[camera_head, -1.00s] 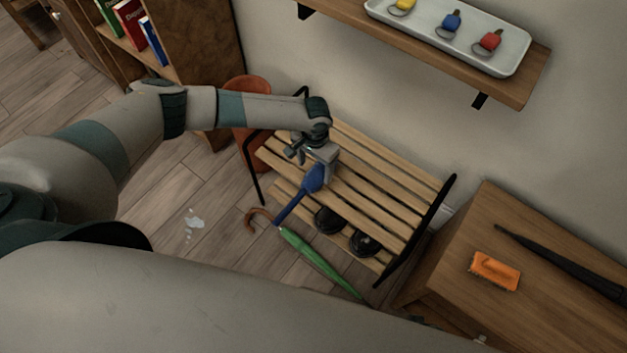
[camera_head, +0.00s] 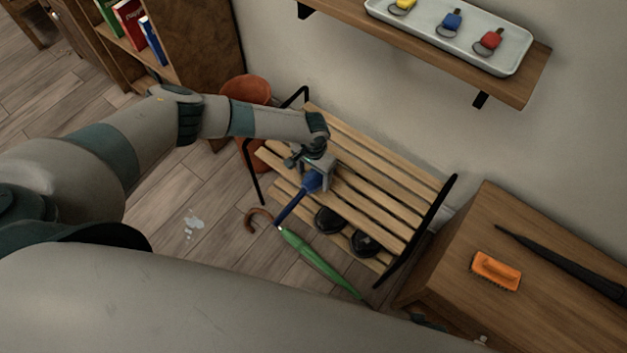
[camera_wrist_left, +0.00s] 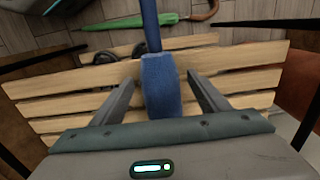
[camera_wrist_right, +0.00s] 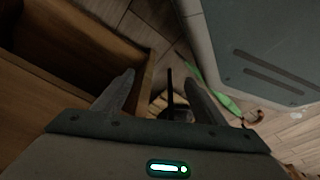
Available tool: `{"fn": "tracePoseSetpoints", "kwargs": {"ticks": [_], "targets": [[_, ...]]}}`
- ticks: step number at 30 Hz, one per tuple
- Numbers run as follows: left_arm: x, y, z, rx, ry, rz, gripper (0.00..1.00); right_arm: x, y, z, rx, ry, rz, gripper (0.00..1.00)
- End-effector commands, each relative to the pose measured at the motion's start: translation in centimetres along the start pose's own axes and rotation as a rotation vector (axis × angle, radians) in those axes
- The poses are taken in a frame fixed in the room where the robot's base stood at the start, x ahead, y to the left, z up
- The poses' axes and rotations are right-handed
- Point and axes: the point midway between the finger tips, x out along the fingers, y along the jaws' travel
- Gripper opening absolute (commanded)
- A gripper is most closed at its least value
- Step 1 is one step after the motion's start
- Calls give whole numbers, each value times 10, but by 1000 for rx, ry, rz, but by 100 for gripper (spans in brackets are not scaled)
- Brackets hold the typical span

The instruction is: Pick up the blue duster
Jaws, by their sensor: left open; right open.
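The blue duster (camera_head: 295,202) lies on the slatted wooden bench, its thick head toward the bench and its thin end sticking out past the front edge. My left gripper (camera_head: 318,178) is over the duster's head. In the left wrist view the duster's head (camera_wrist_left: 161,86) lies between the two open fingers of the left gripper (camera_wrist_left: 164,88), with gaps on both sides. My right gripper (camera_wrist_right: 170,85) is open and empty in the right wrist view, near a wooden cabinet. The left gripper hides part of the duster's head in the head view.
The bench (camera_head: 395,190) has black shoes (camera_head: 328,220) on its lower rack. A green umbrella (camera_head: 315,260) lies on the floor in front. A wooden cabinet (camera_head: 450,260) with an orange brush (camera_head: 496,271) stands at right. A wall shelf (camera_head: 520,90) holds a tray. An orange bin (camera_head: 247,90) stands behind.

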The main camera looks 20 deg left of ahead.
Motion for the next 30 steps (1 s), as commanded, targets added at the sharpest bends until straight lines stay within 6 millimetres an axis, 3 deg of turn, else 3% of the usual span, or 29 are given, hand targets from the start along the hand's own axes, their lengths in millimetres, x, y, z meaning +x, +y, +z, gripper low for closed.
{"fn": "tracePoseSetpoints", "kwargs": {"ticks": [6, 17, 23, 30], "targets": [[8, 0, 0, 0, 0, 0, 68, -7, 0, -9, -1, 11, 0, 65], [7, 0, 0, 0, 0, 0, 68, -5, 0, -2, 0, 0, 0, 65], [7, 0, 0, 0, 0, 0, 23, -4, 0, -1, 0, -1, 0, 65], [7, 0, 0, 0, 0, 0, 18, -4, 0, -1, 0, -1, 0, 65]]}}
